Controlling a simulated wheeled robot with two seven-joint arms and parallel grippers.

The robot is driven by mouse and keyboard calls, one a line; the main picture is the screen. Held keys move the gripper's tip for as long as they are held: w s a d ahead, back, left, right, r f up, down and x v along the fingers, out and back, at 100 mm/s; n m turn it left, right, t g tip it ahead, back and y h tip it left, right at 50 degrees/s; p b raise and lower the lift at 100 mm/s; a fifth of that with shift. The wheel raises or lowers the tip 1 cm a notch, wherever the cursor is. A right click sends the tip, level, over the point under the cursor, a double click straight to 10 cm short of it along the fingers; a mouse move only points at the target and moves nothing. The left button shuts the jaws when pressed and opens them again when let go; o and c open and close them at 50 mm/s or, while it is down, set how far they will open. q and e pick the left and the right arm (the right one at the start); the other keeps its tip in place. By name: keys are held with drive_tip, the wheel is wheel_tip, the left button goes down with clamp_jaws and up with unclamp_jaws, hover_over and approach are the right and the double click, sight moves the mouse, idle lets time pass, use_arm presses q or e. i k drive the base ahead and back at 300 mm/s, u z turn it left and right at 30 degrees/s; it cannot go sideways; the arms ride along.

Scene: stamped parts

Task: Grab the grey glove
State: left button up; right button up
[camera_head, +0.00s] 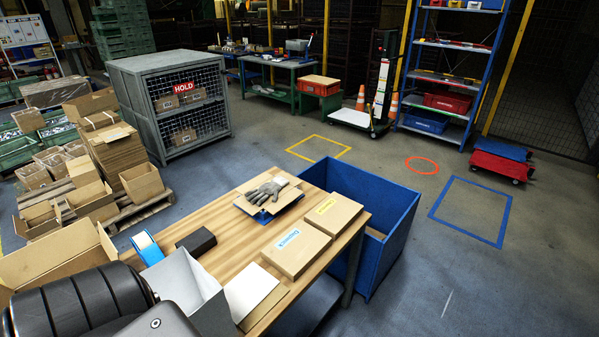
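The grey glove (267,190) lies flat on a light brown cardboard piece (288,199) with something blue under it. This stands near the far edge of the wooden table (222,228). The glove looks uncovered, with nothing on top of it. Neither of my grippers shows in this view.
Two flat cartons (333,213) (296,249) lie right of the glove. A black block (196,242), a blue tape dispenser (146,248) and a grey open bin (186,284) are to its left and nearer. A large blue crate (385,250) stands against the table's right side.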

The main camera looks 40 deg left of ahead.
sight(261, 193)
drive_tip(key=i, duration=2.15)
drive_tip(key=u, duration=2.7)
